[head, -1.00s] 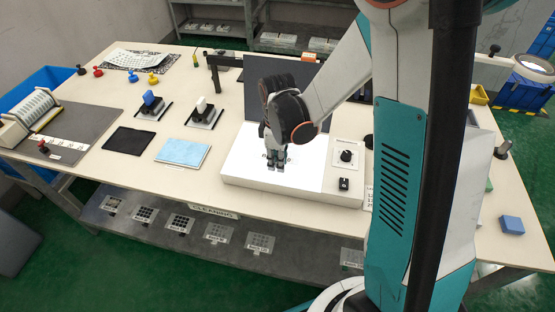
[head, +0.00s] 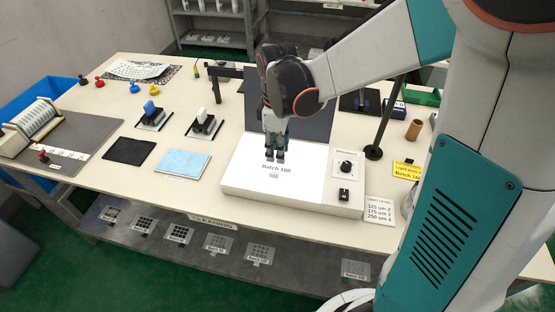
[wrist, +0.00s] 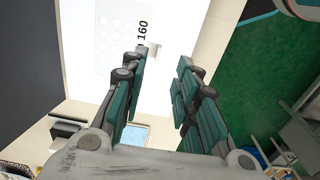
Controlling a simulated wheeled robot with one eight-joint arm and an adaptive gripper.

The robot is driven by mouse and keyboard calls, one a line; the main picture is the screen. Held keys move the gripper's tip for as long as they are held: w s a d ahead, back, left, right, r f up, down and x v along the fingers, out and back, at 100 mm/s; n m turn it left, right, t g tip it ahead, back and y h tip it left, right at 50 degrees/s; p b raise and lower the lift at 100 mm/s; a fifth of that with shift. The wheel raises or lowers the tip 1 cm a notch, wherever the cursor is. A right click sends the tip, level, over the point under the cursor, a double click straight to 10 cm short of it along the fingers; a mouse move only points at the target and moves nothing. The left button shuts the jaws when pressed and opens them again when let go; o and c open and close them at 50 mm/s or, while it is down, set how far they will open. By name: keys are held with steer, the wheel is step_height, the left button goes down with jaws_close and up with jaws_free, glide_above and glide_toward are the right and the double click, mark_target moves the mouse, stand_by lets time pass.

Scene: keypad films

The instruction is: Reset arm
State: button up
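My gripper (head: 275,155) hangs fingers down above the lit white panel (head: 242,182), which bears the text "Batch 160". In the wrist view its two teal-padded fingers (wrist: 158,95) stand apart with nothing between them. The lit panel also shows in the wrist view (wrist: 95,50), with "160" and a faint grid of circles. My arm reaches in from the upper right, and part of the table's right side is hidden behind it.
Beside the panel are a dial (head: 346,168), a black switch (head: 344,195) and a level card (head: 379,209). A dark upright screen (head: 318,118) stands behind. A lamp post (head: 374,152) stands right.

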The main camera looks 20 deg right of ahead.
steer(key=shift+r, duration=1.2)
steer(key=s+r+m+t, duration=0.7)
steer(key=s+m, duration=0.4)
steer(key=s, duration=0.3)
steer(key=shift+s+r, duration=0.2)
steer(key=shift+r, duration=0.5)
steer(key=shift+d, duration=0.1)
